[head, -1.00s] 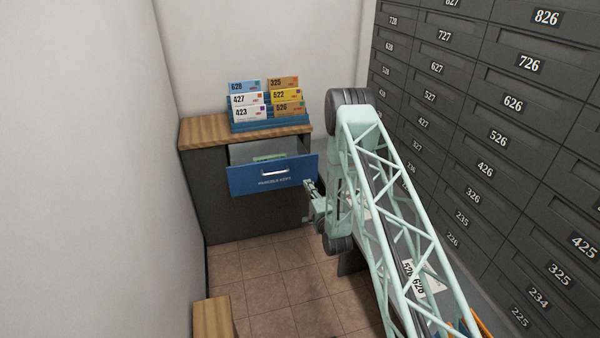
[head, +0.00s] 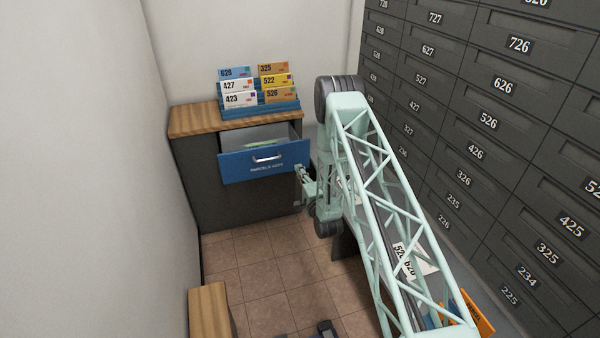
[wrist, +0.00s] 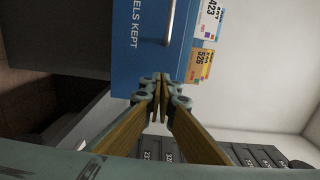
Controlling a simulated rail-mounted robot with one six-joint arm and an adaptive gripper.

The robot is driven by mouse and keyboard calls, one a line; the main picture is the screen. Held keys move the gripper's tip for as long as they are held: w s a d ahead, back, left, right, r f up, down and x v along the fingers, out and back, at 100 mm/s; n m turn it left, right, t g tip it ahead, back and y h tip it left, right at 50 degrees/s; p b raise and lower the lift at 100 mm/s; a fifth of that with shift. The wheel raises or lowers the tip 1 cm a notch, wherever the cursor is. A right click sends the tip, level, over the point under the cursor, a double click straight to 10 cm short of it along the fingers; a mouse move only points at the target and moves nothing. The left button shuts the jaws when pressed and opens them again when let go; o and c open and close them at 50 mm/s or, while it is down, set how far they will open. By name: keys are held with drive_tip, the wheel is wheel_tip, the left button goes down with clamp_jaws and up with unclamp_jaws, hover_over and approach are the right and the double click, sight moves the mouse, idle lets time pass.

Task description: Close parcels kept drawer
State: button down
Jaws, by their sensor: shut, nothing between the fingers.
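The blue parcels kept drawer (head: 238,167) stands pulled out of the dark cabinet (head: 194,185), with its silver handle (head: 267,158) on the front. Green-edged contents show inside it. My gripper (head: 299,172) is by the right end of the drawer front in the head view; whether it touches is hard to tell. In the wrist view the blue drawer front (wrist: 140,62) and handle (wrist: 169,25) appear turned sideways, just beyond the fingertips (wrist: 158,84). The fingers are shut with nothing between them.
A blue rack (head: 262,109) with several numbered parcels stands on the cabinet's wooden top (head: 195,119). Grey numbered mailboxes (head: 490,120) line the right wall. A wooden-topped piece (head: 209,311) is at the lower left. The tiled floor (head: 255,260) before the cabinet is clear.

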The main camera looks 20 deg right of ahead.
sight(290, 151)
drive_tip(key=w+b, duration=0.1)
drive_tip(key=w, duration=0.3)
drive_tip(key=w+b, duration=0.1)
drive_tip(key=w, duration=0.2)
drive_tip(key=w+d, duration=0.1)
drive_tip(key=w, duration=0.3)
drive_tip(key=shift+w+b, duration=0.35)
drive_tip(key=shift+b, duration=0.05)
drive_tip(key=shift+w, duration=0.15)
